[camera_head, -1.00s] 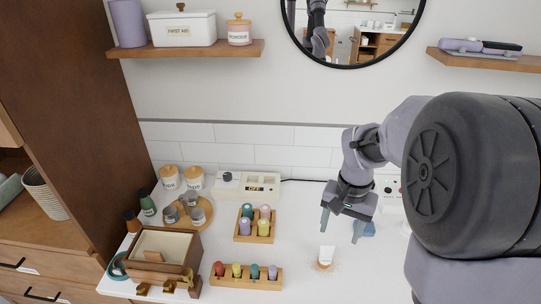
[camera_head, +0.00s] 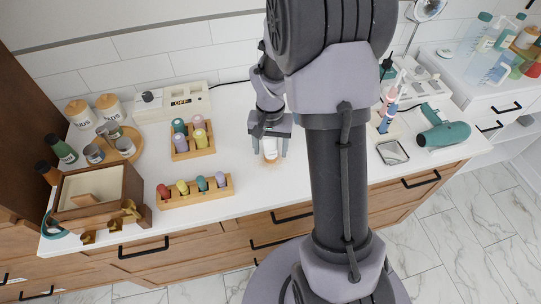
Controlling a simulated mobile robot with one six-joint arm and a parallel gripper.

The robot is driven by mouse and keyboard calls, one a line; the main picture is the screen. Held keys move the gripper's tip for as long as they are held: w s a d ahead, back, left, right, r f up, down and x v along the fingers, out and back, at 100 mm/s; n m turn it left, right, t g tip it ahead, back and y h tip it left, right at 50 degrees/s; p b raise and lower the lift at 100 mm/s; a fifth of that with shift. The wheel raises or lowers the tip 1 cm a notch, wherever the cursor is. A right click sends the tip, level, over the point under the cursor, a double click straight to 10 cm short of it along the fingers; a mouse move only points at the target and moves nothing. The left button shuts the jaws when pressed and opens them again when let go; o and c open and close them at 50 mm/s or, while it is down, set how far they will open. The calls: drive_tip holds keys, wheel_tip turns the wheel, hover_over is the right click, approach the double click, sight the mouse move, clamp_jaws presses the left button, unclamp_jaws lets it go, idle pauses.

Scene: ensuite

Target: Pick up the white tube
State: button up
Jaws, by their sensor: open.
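The white tube (camera_head: 270,146) stands on the white counter, with an orange-brown lower end resting in a small patch of brownish specks. My gripper (camera_head: 268,149) points down over it in the head view. Its two fingers are open, one on each side of the tube. The tube shows between the fingers; I cannot tell whether either finger touches it. My arm's large links hide the counter just to the right.
Wooden racks of coloured bottles (camera_head: 195,191) and (camera_head: 192,151) stand to the left, near an open wooden box (camera_head: 133,185). A white device (camera_head: 172,103) sits against the wall. A teal hair dryer (camera_head: 443,134) and a small square tray (camera_head: 392,161) lie right of my arm.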

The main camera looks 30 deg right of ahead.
drive_tip(key=shift+f, duration=0.65)
drive_tip(key=shift+r, duration=0.2)
drive_tip(key=shift+c, duration=0.4)
clamp_jaws()
